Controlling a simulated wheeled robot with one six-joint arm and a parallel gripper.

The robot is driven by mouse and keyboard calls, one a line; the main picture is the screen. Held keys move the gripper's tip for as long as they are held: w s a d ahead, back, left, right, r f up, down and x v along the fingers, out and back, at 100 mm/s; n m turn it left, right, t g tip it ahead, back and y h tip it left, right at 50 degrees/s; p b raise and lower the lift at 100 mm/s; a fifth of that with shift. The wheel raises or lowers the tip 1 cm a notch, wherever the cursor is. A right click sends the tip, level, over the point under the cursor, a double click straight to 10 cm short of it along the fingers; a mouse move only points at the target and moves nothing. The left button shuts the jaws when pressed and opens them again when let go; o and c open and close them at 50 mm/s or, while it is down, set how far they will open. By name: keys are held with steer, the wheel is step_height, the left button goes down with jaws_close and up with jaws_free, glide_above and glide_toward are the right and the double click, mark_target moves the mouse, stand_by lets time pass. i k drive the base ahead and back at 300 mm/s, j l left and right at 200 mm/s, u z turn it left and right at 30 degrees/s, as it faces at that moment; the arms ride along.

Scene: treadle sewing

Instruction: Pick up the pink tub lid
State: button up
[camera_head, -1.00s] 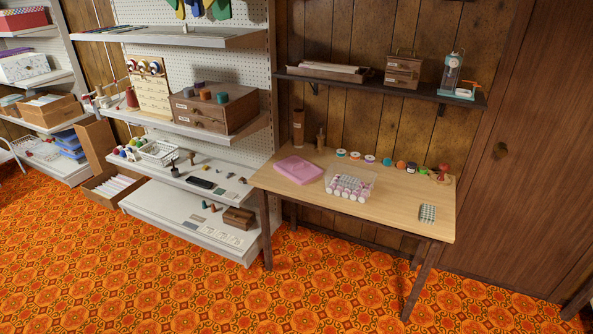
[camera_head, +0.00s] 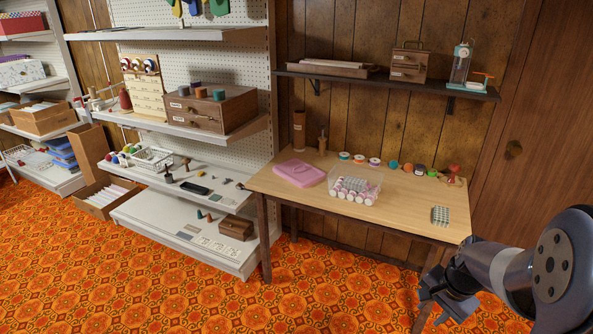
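The pink tub lid (camera_head: 299,173) lies flat on the left part of the wooden table (camera_head: 402,208). The clear tub (camera_head: 369,194) stands just right of it and holds several pink-and-white spools. My gripper (camera_head: 438,306) is at the lower right, in front of the table's right end, well apart from the lid.
Several thread spools (camera_head: 374,162) line the table's back edge. A patterned card (camera_head: 440,215) lies near the right edge. A wall shelf (camera_head: 420,84) hangs above. White shelving (camera_head: 190,249) stands left of the table. Orange patterned floor in front is clear.

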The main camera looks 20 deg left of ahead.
mark_target(299, 172)
steer(key=i+j, duration=0.35)
steer(key=i+j+u, duration=0.1)
steer(key=i+j, duration=0.25)
steer(key=i, duration=0.15)
steer(key=i+j, duration=0.3)
steer(key=i, duration=0.15)
steer(key=i+j+u, duration=0.1)
steer(key=i+j, duration=0.2)
steer(key=i, duration=0.15)
steer(key=i+j, duration=0.25)
steer(key=i, duration=0.2)
steer(key=i+j+u, duration=0.1)
steer(key=i+j, duration=0.2)
steer(key=i, duration=0.15)
